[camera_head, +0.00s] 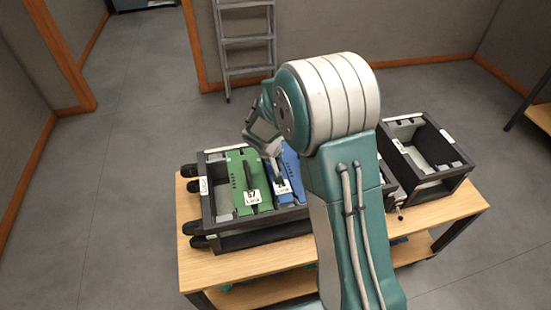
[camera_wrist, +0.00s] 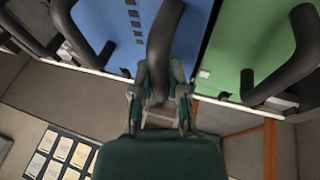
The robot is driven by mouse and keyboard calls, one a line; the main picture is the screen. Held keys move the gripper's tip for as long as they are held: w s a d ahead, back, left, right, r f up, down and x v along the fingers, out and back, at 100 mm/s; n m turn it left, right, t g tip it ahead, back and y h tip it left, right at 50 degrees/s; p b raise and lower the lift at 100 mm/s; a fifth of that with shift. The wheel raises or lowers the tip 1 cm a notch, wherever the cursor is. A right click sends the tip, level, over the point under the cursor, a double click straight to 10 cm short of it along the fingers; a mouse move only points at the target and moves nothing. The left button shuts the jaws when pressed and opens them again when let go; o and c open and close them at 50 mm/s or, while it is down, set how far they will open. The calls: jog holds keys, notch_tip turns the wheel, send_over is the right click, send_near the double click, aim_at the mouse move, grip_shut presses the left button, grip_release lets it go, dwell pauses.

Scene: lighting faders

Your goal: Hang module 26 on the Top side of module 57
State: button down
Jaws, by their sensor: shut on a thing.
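A green module (camera_head: 240,178) marked 57 sits in the left rack, with a black handle; a green module also shows at the right of the wrist view (camera_wrist: 245,45). A blue module (camera_head: 291,164) sits just right of it in the head view; its label is too small to read, and my arm hides part of it. My gripper (camera_head: 278,178) is at the blue module. In the wrist view my gripper (camera_wrist: 160,88) is shut on a black handle (camera_wrist: 163,45), which lies in front of the blue panel (camera_wrist: 120,20). I cannot read number 26 anywhere.
The left rack (camera_head: 207,207) stands on a wooden table (camera_head: 195,262). A second dark rack (camera_head: 455,172) stands at the right. More black handles (camera_wrist: 88,45) lie left of the held one. A ladder (camera_head: 245,42) leans against the back wall.

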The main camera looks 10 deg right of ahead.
jog(key=shift+f, duration=0.85)
jog(key=c, duration=0.6)
grip_release()
jog(key=shift+o, duration=0.2)
jog(key=shift+f, duration=0.1)
jog(key=w+d+r+v, duration=0.1)
jog(key=w+v, duration=0.1)
jog(key=v, duration=1.6)
jog(key=shift+d+r, duration=0.3)
jog(key=shift+d, duration=0.05)
jog(key=shift+s, duration=0.15)
